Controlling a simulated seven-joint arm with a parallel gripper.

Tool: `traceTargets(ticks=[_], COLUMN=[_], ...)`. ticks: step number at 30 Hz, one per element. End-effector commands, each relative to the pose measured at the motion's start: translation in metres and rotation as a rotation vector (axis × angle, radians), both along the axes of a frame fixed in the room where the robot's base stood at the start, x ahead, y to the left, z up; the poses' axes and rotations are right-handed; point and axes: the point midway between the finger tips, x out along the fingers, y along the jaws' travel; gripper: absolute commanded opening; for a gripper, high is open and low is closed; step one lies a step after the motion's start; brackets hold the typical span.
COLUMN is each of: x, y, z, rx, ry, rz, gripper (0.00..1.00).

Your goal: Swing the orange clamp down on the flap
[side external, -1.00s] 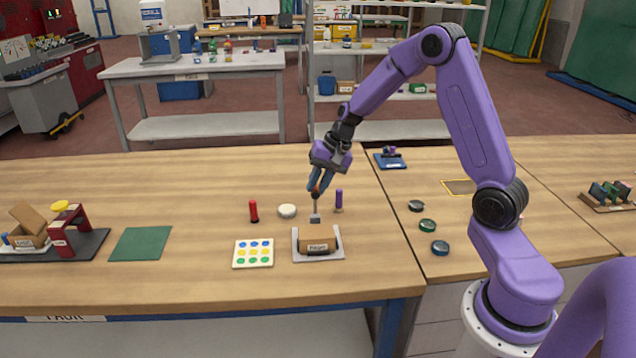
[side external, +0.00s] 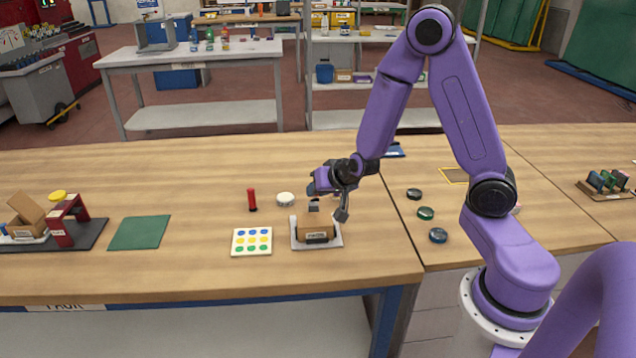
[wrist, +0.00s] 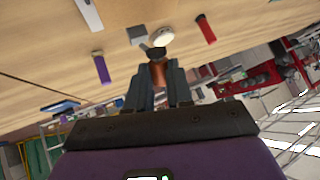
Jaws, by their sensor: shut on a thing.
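A small brown carton (side external: 314,228) sits on a light grey tray (side external: 333,243) near the bench's front edge. Its flap is at the top, but I cannot tell how flat it lies. A small dark block (side external: 314,205), the clamp's foot, stands just behind the carton. My gripper (wrist: 156,72) is shut on the orange clamp (wrist: 158,75), which shows between its fingers in the wrist view. In the side view my gripper (side external: 312,188) is tilted over, low by the block, and the orange part is hidden.
A red cylinder (side external: 252,199) and a white disc (side external: 285,199) stand behind left. A purple cylinder (wrist: 101,69) shows in the wrist view. A dotted card (side external: 251,241) lies left of the tray. Dark round pieces (side external: 425,213) lie to the right.

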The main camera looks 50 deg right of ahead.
Motion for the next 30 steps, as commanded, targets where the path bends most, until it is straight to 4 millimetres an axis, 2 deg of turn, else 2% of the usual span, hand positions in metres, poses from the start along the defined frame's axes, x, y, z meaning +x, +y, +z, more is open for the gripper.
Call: traceTargets(ticks=[21,30], x=[-0.021,-0.024], y=[0.021,0.024], z=[-0.038,-0.049], rx=[-0.364,-0.442], ry=[-0.353,-0.441], rz=[0.007,0.002], gripper=[0.0,0.0])
